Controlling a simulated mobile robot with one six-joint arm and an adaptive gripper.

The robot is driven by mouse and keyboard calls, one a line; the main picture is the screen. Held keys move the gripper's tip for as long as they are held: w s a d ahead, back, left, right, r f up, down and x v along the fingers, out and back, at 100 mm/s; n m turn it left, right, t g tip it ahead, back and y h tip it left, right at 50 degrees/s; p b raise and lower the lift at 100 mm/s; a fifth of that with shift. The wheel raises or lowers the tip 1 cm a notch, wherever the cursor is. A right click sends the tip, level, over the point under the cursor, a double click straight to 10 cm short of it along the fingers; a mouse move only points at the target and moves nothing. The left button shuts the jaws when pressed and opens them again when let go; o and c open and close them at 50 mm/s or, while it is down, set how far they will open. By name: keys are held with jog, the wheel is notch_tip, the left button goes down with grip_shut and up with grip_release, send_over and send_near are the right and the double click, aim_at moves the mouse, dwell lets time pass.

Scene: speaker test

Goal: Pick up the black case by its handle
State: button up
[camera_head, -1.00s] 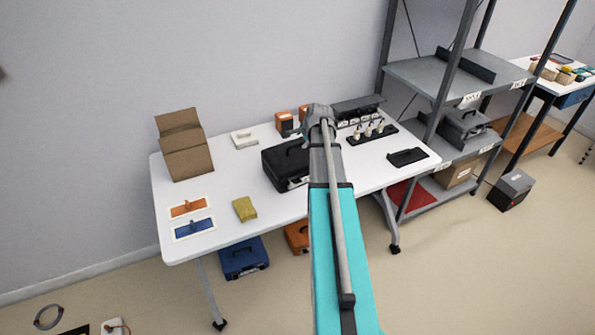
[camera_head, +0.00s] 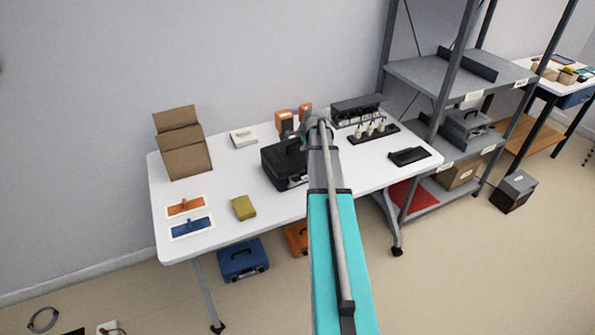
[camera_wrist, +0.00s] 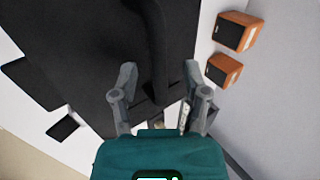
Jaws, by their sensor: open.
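The black case (camera_head: 272,163) lies on the white table, partly hidden behind my arm in the head view. In the wrist view the dark case (camera_wrist: 100,35) fills much of the upper left and middle. Its black handle (camera_wrist: 155,45) shows as a raised bar running down the picture. My gripper (camera_wrist: 159,74) is open, with one grey finger on each side of the handle, apparently with gaps. Whether the fingertips reach below the bar is unclear.
The white table (camera_head: 220,222) also bears a cardboard box (camera_head: 183,155), a yellow block (camera_head: 243,207), orange speakers (camera_head: 284,122) and a black rack (camera_head: 372,134). A grey shelf (camera_head: 455,75) stands at the right. A blue case (camera_head: 243,262) is below the table.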

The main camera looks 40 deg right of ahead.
jog(key=shift+w+f, duration=0.3)
jog(key=shift+f, duration=0.15)
jog(key=shift+d, duration=0.1)
grip_shut()
dwell(0.4)
jog(key=shift+r, duration=0.1)
